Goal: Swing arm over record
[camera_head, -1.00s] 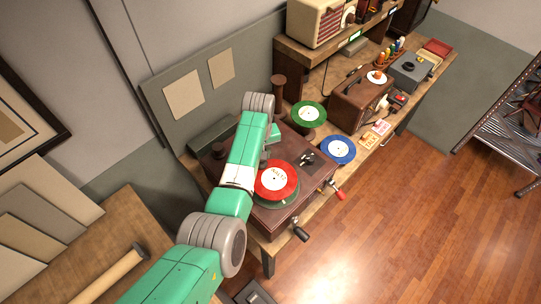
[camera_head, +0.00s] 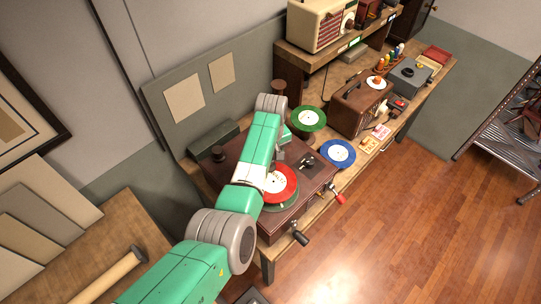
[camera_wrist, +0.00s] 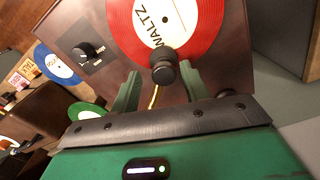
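The red record (camera_head: 287,183) lies on the turntable of the brown record player (camera_head: 222,168). In the wrist view, the red record (camera_wrist: 203,33) has a white label reading "WALTZ". A thin brass arm (camera_wrist: 153,98) carries a dark round knob (camera_wrist: 163,70) and reaches over the near edge of the record. My gripper (camera_wrist: 160,78) is open, with its green fingers apart on either side of the knob. Gaps show between the knob and both fingers. In the head view, my arm hides part of the player and most of the gripper.
A green record (camera_head: 308,118) and a blue record (camera_head: 338,154) lie to the right of the player. A brown case (camera_head: 360,105) stands beyond them on the workbench. A dark spool (camera_head: 279,92) stands behind my arm. The wooden floor at right is clear.

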